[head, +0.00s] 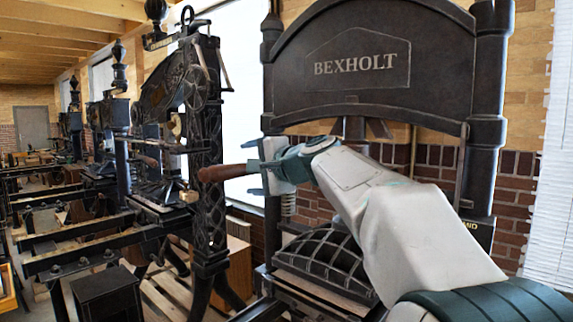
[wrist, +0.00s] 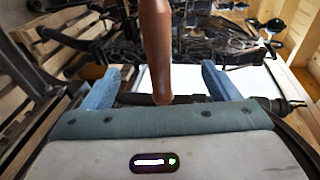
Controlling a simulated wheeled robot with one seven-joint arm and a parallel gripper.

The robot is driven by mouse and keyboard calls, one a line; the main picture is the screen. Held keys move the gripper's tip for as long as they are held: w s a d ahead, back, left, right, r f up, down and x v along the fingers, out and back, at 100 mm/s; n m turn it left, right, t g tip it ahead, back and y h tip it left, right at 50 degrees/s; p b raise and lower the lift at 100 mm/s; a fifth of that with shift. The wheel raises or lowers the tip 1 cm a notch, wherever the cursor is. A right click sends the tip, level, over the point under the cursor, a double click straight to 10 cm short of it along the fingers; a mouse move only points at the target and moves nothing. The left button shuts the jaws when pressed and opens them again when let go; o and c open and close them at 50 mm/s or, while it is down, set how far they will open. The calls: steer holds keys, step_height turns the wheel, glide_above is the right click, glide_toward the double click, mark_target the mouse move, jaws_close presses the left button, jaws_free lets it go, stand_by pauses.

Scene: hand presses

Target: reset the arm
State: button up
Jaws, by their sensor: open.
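My arm (head: 400,210) reaches from the lower right across the front of the BEXHOLT press (head: 365,60). My gripper (head: 256,168) is open at the press's left side, its fingers pointing left. A brown wooden handle (head: 220,172) lies roughly level just left of the fingers. In the wrist view the handle (wrist: 156,45) stands between the two blue fingers (wrist: 100,90), with a visible gap on each side. The fingers are not closed on it. How the handle joins its press is hidden.
A second, ornate iron press (head: 205,130) stands close on the left, with more presses (head: 75,120) beyond it. A brick wall (head: 425,165) and a white blind (head: 550,170) are behind and right. A dark box (head: 108,295) stands on the floor at lower left.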

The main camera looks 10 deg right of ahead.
steer(key=shift+s+d, duration=0.15)
steer(key=shift+s, duration=0.15)
steer(key=s+d+f+n+g+h, duration=0.1)
steer(key=s+f+n+g+h, duration=0.1)
steer(key=s+f, duration=0.9)
steer(key=s+d+f+n+g+h, duration=0.2)
steer(key=s+f+n+g, duration=0.3)
steer(key=s+f, duration=0.6)
steer(key=s+d+f+n+g+h, duration=0.2)
steer(key=s+f+n, duration=0.3)
steer(key=s+f, duration=0.5)
step_height(320, 180, down, 4)
steer(key=shift+s+d+r+g+h, duration=0.25)
steer(key=shift+s+g+h, duration=0.15)
steer(key=shift+g+h, duration=0.35)
